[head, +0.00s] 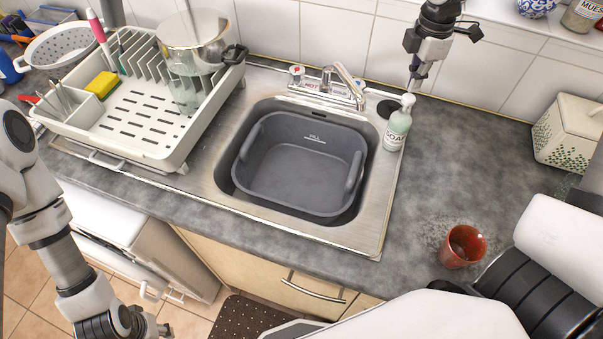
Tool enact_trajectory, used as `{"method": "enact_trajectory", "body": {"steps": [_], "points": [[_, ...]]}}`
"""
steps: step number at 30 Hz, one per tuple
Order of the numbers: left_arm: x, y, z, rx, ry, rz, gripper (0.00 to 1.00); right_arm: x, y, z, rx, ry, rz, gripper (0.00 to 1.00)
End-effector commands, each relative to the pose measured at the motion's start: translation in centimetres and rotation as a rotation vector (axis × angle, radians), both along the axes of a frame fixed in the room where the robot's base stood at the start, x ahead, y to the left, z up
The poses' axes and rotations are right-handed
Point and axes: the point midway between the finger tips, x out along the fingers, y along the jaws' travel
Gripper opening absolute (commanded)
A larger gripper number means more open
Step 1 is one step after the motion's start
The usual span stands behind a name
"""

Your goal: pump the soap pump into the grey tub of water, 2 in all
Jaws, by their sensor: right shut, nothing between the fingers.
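The grey tub (318,133) sits in the steel sink and bears a fill mark on its inner back wall. I cannot make out a water surface in it. The soap pump (396,130), a pale green bottle with a white pump head, stands upright at the sink's back right corner. Its spout points left, toward the sink. My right gripper (413,88) points down, shut and empty, just above the pump head; I cannot tell whether it touches. My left gripper (155,333) is low at the bottom left, in front of the counter, its fingers partly cut off.
A tap (345,88) stands behind the sink, left of the soap pump. A red cup (463,246) stands on the right counter, and a white canister (566,130) is farther back. The counter between them is clear.

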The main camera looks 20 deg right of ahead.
Motion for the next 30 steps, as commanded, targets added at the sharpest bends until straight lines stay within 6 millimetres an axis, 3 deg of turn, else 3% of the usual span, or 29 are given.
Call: {"method": "enact_trajectory", "body": {"steps": [10,30], "points": [[0.0,0.0,-0.1,0.0,0.0,0.0,0.4,0.0,0.0,-0.2,0.0,0.0,0.0,0.0],[0.0,0.0,-1.0,0.0,0.0,0.0,0.4,0.0,0.0,-2.6,0.0,0.001,0.0,0.0]]}}
